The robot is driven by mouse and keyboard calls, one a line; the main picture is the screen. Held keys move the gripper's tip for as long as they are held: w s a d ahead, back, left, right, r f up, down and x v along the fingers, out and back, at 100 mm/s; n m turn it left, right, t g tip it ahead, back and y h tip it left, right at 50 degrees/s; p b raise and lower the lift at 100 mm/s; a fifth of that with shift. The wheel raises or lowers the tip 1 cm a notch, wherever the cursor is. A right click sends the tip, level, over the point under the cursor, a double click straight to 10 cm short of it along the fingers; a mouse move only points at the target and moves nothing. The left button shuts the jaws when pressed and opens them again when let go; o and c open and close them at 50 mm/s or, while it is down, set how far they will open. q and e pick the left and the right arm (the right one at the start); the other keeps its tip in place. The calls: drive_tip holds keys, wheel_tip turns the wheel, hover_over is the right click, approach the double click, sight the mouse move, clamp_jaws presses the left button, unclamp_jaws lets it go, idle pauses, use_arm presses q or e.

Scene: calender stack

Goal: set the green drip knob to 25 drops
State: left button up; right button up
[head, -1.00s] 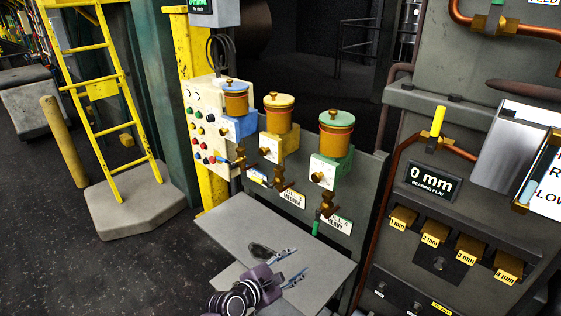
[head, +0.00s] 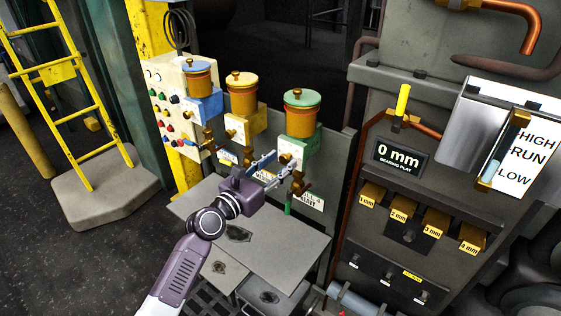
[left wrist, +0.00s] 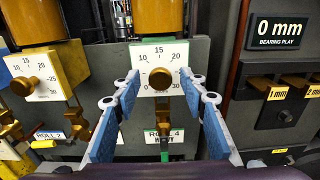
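The green-lidded oiler (head: 301,115) is the rightmost of three on the panel. I cannot read the knob's setting. My left gripper (head: 279,164) is open and points at this dial. In the left wrist view its two blue-padded fingers stand left and right of the knob with a clear gap on each side. The fingers hold nothing and partly cover the dial's lower right. My right gripper is not in view.
The yellow oiler (head: 241,95) and its dial (left wrist: 34,77) stand just left, the blue oiler (head: 199,78) further left. A brass valve (head: 299,186) hangs below the green dial. A grey table (head: 285,240) lies below my arm. A "0 mm" display (head: 398,157) is at right.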

use_arm(q)
drive_tip(key=shift+w+d, duration=0.25)
drive_tip(key=shift+w, duration=0.1)
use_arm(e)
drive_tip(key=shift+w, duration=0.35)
use_arm(q)
clamp_jaws()
